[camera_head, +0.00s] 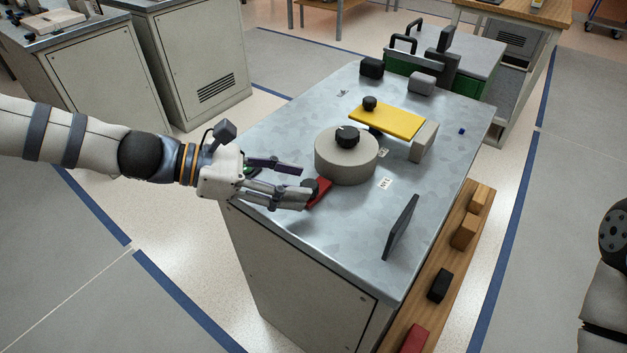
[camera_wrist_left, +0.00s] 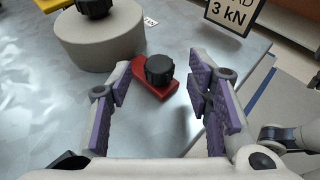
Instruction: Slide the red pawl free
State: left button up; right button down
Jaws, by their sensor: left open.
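The red pawl (camera_head: 321,192) lies on the metal bench top, beside a round grey drum (camera_head: 345,165) with a black knob on top. In the left wrist view the red pawl (camera_wrist_left: 172,98) has a black knob (camera_wrist_left: 159,69) on it, and its pointed end is close to the drum (camera_wrist_left: 100,35). I cannot tell whether they touch. My left gripper (camera_head: 296,184) is open; its purple-padded fingers (camera_wrist_left: 160,100) stand on either side of the pawl, apart from it. In the head view the near finger partly hides the pawl. My right gripper is not seen; only part of my right arm shows at the right edge.
A yellow bar (camera_head: 387,121) with a black knob lies behind the drum, by a grey block (camera_head: 424,141). A dark upright plate (camera_head: 402,227) stands at the right; its face reads 3 kN in the wrist view. A wooden ledge (camera_head: 445,250) holds several blocks.

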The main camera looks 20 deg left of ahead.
aim_at(306, 184)
pick_arm(q)
jog(key=x, duration=0.3)
jog(key=shift+f+b, duration=0.2)
jog(key=shift+b, duration=0.1)
jog(key=shift+w+d+r, duration=0.1)
jog(key=shift+w+d, duration=0.05)
jog(key=shift+d, duration=0.15)
jog(key=shift+r, duration=0.1)
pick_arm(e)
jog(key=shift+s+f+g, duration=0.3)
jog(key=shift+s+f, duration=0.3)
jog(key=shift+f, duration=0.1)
pick_arm(q)
grip_shut()
